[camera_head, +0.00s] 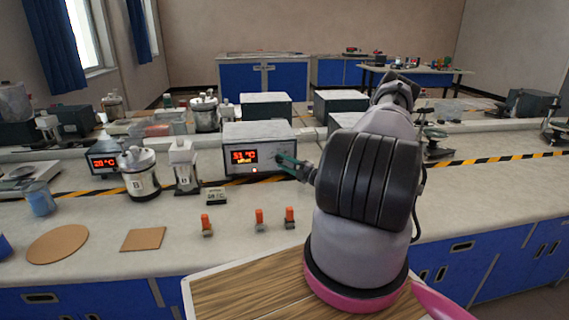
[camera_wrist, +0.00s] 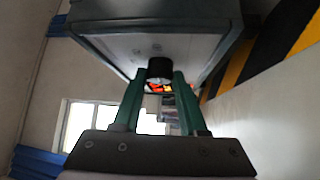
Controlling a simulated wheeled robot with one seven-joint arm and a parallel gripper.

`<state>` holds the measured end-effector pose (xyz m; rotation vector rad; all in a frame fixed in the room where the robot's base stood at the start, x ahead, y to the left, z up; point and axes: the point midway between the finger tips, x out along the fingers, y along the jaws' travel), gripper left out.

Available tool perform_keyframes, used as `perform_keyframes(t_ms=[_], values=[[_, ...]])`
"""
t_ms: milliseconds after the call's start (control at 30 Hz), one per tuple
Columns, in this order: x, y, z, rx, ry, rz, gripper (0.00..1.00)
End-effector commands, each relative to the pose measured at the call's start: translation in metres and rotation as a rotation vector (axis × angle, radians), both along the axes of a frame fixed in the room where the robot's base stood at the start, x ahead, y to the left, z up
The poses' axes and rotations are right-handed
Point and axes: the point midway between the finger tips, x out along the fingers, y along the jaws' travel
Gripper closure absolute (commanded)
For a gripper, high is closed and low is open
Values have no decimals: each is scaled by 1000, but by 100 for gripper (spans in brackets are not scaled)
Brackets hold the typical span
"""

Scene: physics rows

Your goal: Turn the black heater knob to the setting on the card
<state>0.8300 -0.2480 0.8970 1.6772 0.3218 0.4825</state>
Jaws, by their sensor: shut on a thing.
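The heater (camera_head: 262,145) is a grey box with a lit display that seems to read 51 °C. It stands on the bench, left of my arm. In the wrist view its front panel (camera_wrist: 115,45) is close above my fingers. The black knob (camera_wrist: 160,67) sticks out from that panel. My gripper (camera_wrist: 160,80) is shut on the knob, with one green fingertip on each side of it. In the head view my gripper (camera_head: 288,162) reaches the heater's right front, and the knob is hidden there. The small card (camera_head: 216,196) stands in front of the heater; its print is too small to read surely.
A second display box (camera_head: 104,160), a lidded pot (camera_head: 139,172) and a grey canister (camera_head: 184,167) stand left of the heater. Several orange-topped items (camera_head: 259,219) stand in front. A cork disc (camera_head: 57,244) and square (camera_head: 143,239) lie at the left.

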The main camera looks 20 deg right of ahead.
Motion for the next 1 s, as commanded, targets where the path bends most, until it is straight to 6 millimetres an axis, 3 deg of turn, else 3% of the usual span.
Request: perform_keyframes(t_ms=[133,167,200,233,633,1000], values=[[-1,0,-1,0,2,0,100],[-1,0,-1,-1,3,0,47],[-1,0,-1,-1,3,0,32],[0,0,-1,-1,3,0,28],[-7,-4,-1,-1,2,-1,28],[-67,-37,-10,0,3,-1,28]])
